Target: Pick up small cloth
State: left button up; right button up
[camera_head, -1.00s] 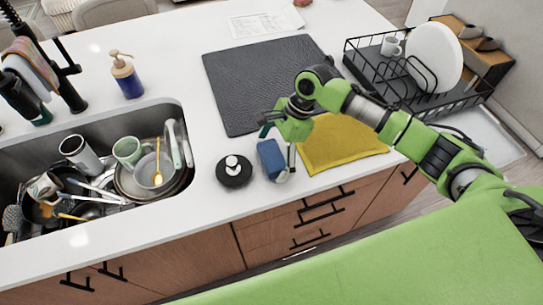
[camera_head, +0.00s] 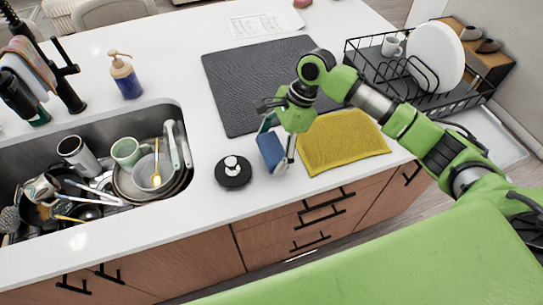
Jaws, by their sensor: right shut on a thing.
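A small blue cloth (camera_head: 271,149), thick and folded-looking, is in my right gripper (camera_head: 276,140), near the front edge of the counter. The gripper points down and is shut on it, with one finger on each side. The cloth is tilted and seems to be just above the counter; the exact gap is hard to tell. A larger yellow cloth (camera_head: 345,143) lies flat on the counter just right of the gripper. My left gripper is not in view.
A black round stopper (camera_head: 233,172) stands left of the gripper. A dark mat (camera_head: 240,85) lies behind it. The sink (camera_head: 95,124) at left holds dishes. A dish rack (camera_head: 455,99) with a plate stands at back right. A soap bottle (camera_head: 126,78) stands behind the sink.

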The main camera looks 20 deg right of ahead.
jog(key=s+d+r+b, duration=0.1)
jog(key=s+d+r, duration=0.1)
jog(key=d+r, duration=0.2)
jog(key=s+d+r+b, duration=0.2)
jog(key=d+r, duration=0.3)
jog(key=d, duration=0.4)
jog(key=shift+s+r, duration=0.25)
jog(key=shift+s, duration=0.05)
jog(key=shift+o, duration=0.6)
jog(key=shift+d, duration=0.1)
